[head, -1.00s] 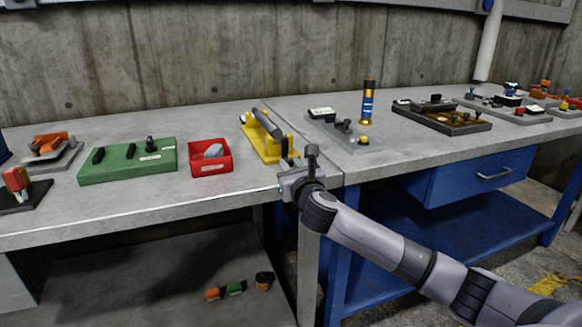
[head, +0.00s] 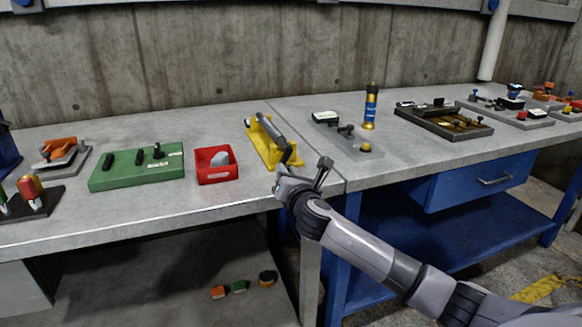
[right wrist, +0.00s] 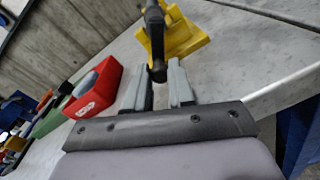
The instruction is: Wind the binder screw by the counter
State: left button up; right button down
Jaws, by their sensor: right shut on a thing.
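The yellow binder frame (head: 258,146) stands near the front edge of the grey bench, with a dark grey bar (head: 270,130) along its top. A dark crank-like handle (head: 287,154) sticks out at its near end. My right gripper (head: 283,168) is at this handle, shut on it. In the right wrist view the two grey fingers (right wrist: 158,80) stand on either side of the handle's black end (right wrist: 158,72), and the yellow frame (right wrist: 182,38) is just beyond. The fingers hide part of the contact. My left gripper is not in view.
A red bin (head: 217,172) with a grey piece stands left of the frame, then a green block (head: 137,168). Right of it are a grey plate (head: 362,149) with small fittings, a blue-and-gold cylinder (head: 370,106) and a dark tray (head: 443,127). Bare bench lies in front.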

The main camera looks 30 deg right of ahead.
jog(key=m+p, duration=0.1)
jog(key=a+r+m, duration=0.1)
jog(key=shift+w+m+p, duration=0.1)
jog(key=shift+m+p, duration=0.25)
jog(key=shift+m, duration=0.05)
jog(key=shift+a+r+m+p, duration=0.1)
jog(key=shift+r+m+p, duration=0.15)
jog(key=shift+m+p, duration=0.45)
jog(key=m, duration=0.1)
jog(key=m+p, duration=0.1)
jog(key=r+m, duration=0.1)
jog(key=shift+w+a+m+y, duration=0.1)
jog(key=shift+a+m+y, duration=0.15)
jog(key=shift+m+y, duration=0.15)
jog(key=shift+r+m+p, duration=0.4)
jog(key=shift+m+p, duration=0.3)
jog(key=shift+m, duration=0.3)
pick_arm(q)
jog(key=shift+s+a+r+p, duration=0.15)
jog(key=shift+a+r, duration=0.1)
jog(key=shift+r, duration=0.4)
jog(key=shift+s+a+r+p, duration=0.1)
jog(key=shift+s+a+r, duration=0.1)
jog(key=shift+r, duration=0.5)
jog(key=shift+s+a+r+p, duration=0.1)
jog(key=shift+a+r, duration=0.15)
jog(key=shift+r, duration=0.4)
pick_arm(e)
jog(key=shift+r+m, duration=0.25)
jog(key=shift+m, duration=0.45)
